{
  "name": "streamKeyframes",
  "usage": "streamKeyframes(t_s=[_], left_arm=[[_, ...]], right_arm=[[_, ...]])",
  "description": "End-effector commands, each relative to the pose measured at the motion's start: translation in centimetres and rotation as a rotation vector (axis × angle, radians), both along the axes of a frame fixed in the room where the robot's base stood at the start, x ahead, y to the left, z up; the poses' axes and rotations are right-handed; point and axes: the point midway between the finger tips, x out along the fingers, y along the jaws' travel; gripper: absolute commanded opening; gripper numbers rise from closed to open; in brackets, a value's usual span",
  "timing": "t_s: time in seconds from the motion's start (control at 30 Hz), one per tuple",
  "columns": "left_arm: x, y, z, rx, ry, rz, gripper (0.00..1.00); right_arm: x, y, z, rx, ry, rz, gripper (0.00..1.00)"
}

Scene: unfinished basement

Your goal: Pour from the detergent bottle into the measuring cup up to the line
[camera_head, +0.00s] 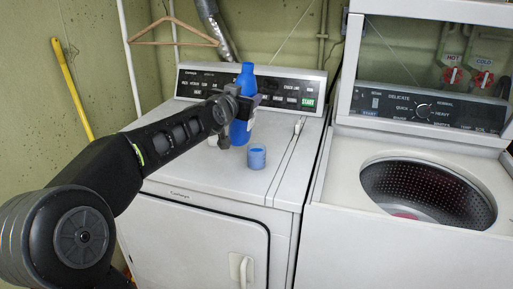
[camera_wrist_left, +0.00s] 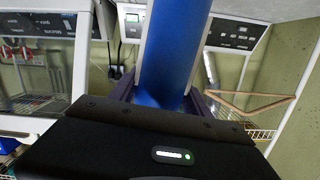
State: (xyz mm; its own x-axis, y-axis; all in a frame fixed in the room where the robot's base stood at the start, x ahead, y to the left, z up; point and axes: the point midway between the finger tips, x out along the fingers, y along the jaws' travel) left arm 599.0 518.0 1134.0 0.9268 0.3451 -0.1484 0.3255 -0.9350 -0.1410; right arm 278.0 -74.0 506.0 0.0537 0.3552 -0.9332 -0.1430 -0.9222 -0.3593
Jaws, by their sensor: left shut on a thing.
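The blue detergent bottle (camera_head: 240,132) is upright over the dryer top in the head view. My left gripper (camera_head: 243,103) is shut on its upper part; the gripper hides some of the bottle. Whether the bottle's base touches the dryer top I cannot tell. In the left wrist view the bottle (camera_wrist_left: 172,50) fills the middle, between the fingers. The small light-blue measuring cup (camera_head: 257,157) stands on the dryer top, to the right of and nearer than the bottle. Its line and contents are too small to make out. My right gripper is not in view.
The white dryer top (camera_head: 190,160) is mostly clear, with its control panel (camera_head: 290,90) behind. To the right is a washer with its lid up and drum (camera_head: 430,190) open. A wooden hanger (camera_head: 172,32) hangs on the wall; a yellow pole (camera_head: 72,88) leans at left.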

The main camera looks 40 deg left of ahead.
Motion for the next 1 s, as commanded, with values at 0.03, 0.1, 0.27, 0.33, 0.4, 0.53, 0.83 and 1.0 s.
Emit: streamKeyframes(t_s=[0.03,0.1,0.27,0.33,0.4,0.53,0.83,1.0], left_arm=[[0.0,0.0,0.2,0.003,-0.004,0.001,0.0],[0.0,0.0,0.2,0.004,-0.003,0.001,0.0],[0.0,0.1,1.0,0.005,-0.004,0.001,0.0],[0.0,0.1,1.7,0.005,-0.004,0.001,0.0],[0.0,0.1,2.4,0.005,-0.003,0.002,0.0],[0.0,0.1,3.2,0.005,-0.003,0.002,0.0],[0.0,0.1,3.2,0.005,-0.003,0.001,0.0],[-0.1,0.2,3.2,0.001,-0.004,0.003,0.0]], right_arm=[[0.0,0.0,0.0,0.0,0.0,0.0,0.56],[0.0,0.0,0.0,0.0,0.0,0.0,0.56],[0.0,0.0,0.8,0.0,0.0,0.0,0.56],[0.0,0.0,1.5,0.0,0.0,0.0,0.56],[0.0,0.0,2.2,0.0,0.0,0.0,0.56],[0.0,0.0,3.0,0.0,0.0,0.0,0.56],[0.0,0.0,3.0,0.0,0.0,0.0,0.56],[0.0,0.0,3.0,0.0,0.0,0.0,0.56]])
